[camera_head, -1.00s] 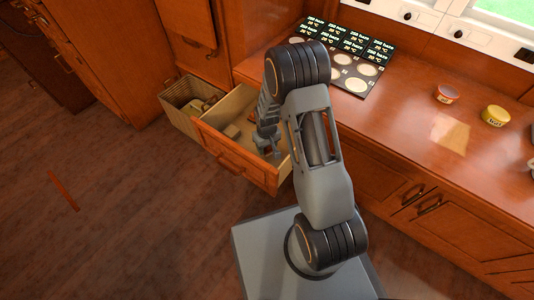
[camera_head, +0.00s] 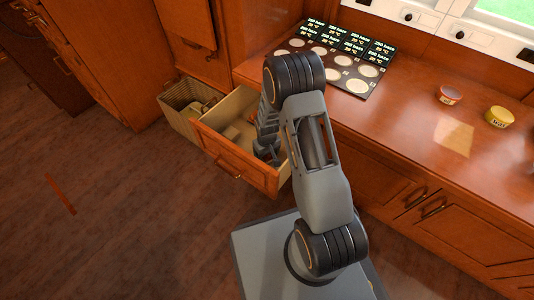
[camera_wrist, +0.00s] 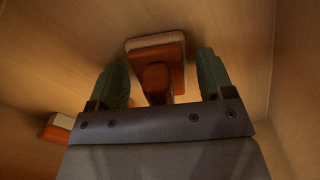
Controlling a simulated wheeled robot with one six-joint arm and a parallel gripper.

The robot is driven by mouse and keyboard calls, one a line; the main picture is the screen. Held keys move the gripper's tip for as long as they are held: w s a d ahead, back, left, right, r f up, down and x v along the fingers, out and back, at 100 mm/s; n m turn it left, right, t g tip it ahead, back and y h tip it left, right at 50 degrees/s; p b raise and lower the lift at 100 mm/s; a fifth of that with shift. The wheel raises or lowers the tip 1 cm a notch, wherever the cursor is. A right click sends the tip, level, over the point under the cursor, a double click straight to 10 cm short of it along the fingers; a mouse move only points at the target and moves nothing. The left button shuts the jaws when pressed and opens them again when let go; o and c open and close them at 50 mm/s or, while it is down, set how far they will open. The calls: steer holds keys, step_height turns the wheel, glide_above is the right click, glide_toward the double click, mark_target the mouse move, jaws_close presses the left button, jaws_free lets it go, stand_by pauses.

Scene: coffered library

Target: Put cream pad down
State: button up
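In the wrist view, a red-brown wooden block with a cream pad (camera_wrist: 155,40) along its far edge and a round brown knob (camera_wrist: 157,78) lies ahead of my gripper (camera_wrist: 163,82). The two dark green fingers stand apart on either side of the knob, with a gap on each side. My gripper (camera_head: 268,157) is low inside the open drawer (camera_head: 236,168) in the head view, where my arm hides the block. A second brown block with a pale face (camera_wrist: 57,128) is at the lower left in the wrist view.
The drawer's pale walls enclose my gripper closely. An open bin (camera_head: 181,119) stands just left of the drawer. On the counter are a black panel with pale discs (camera_head: 347,60), a red-rimmed tub (camera_head: 449,95) and a yellow tub (camera_head: 499,117).

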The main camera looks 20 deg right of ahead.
steer(key=shift+o, duration=0.2)
step_height(320, 180, up, 12)
steer(key=p, duration=0.5)
steer(key=shift+p, duration=0.3)
steer(key=s+r+m+t, duration=0.1)
steer(key=s+r, duration=0.2)
steer(key=r, duration=0.4)
steer(key=s+r, duration=0.2)
steer(key=r, duration=0.6)
steer(key=s+r+m+t, duration=0.1)
steer(key=s+r, duration=0.7)
steer(key=s, duration=0.3)
steer(key=shift+s+m+t, duration=0.2)
steer(key=shift+m+t, duration=0.1)
steer(key=shift+r, duration=0.2)
